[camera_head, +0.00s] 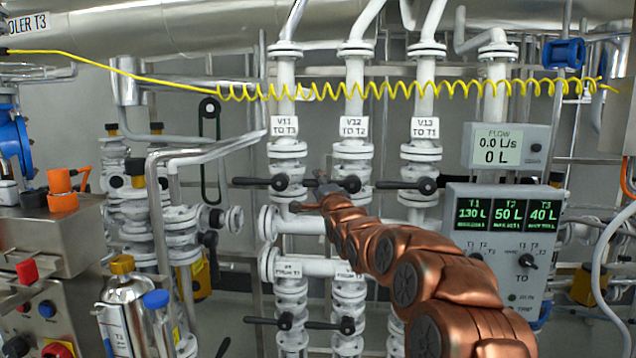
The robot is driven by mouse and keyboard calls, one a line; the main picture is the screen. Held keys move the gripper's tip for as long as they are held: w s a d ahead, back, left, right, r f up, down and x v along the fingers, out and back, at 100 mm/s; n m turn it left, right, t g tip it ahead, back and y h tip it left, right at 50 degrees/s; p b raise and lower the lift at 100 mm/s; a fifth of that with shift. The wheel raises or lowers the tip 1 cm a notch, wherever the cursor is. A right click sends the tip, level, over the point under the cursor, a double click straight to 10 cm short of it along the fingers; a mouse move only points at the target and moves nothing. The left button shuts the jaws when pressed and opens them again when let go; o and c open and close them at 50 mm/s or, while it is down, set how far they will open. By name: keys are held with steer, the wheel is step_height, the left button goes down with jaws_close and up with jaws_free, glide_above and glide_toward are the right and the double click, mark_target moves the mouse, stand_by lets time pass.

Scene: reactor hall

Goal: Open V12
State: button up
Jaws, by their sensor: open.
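The white sign "V12 TO T2" (354,127) hangs on the middle of three vertical white pipes. Below it is the V12 valve, with a black hub and lever (351,184). My gripper (322,186), at the end of my copper-coloured arm, is open at the lever, just left of the hub. I cannot tell whether its fingers touch the lever or stand around it.
The V11 lever (256,182) and V13 lever (402,185) lie level on either side. More black levers (322,324) sit below. A flow display (497,147) reads 0.0 L/s and 0 L. A tank panel (507,215) reads T1 130, T2 50, T3 40 L. A yellow coiled hose (390,90) crosses above.

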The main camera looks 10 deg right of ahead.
steer(key=shift+w, duration=0.25)
jaws_close()
stand_by(0.4)
